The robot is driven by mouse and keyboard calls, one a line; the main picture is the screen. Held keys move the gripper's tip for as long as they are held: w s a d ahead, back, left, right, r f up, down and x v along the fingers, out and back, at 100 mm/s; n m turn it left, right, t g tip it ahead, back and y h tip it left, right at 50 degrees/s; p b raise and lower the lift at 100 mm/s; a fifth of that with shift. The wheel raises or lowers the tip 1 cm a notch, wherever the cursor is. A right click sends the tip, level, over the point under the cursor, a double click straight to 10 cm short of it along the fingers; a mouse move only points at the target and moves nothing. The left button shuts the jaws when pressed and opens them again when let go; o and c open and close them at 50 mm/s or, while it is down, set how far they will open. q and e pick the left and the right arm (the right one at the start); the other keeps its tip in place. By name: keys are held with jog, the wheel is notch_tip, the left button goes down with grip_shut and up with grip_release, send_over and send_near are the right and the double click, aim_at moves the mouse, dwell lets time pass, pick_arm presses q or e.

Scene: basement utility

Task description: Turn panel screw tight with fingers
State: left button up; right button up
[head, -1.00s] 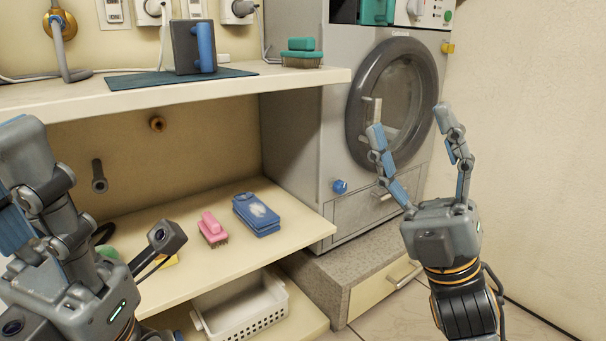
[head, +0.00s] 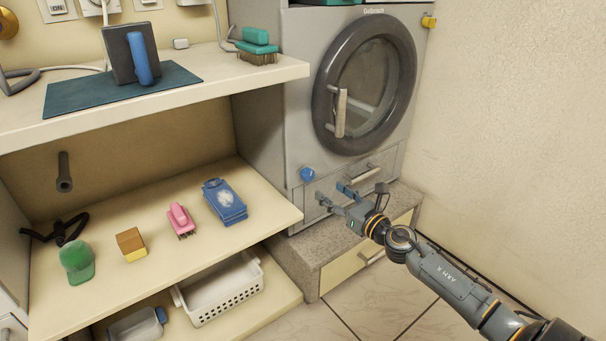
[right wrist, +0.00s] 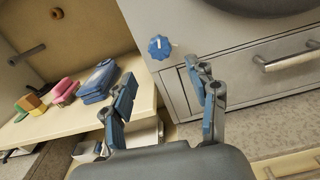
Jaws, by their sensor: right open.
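The panel screw (head: 307,174) has a round blue knob and sits at the upper left corner of the grey lower panel (head: 390,158) on the washing machine's front. It also shows in the right wrist view (right wrist: 159,47), just beyond and between the fingertips. My right gripper (head: 333,193) is open and empty, to the right of and slightly below the screw in the head view. Its blue-padded fingers spread apart in the right wrist view (right wrist: 160,76) and seem clear of the knob. My left gripper is out of view.
The washing machine (head: 300,70) stands on a stone-topped plinth (head: 290,262) with a drawer. A metal handle (head: 368,172) lies right of the screw. At left, a shelf (head: 150,250) holds a blue box, pink brush, sponge block and green cap. The right wall is bare.

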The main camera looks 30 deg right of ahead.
aim_at(310, 177)
jog(key=w, duration=0.3)
jog(key=w+b, duration=0.1)
jog(key=w, duration=0.3)
jog(key=w+a, duration=0.1)
jog(key=w, duration=0.2)
jog(key=shift+w, duration=0.4)
jog(key=shift+c, duration=0.3)
jog(key=c, duration=1.1)
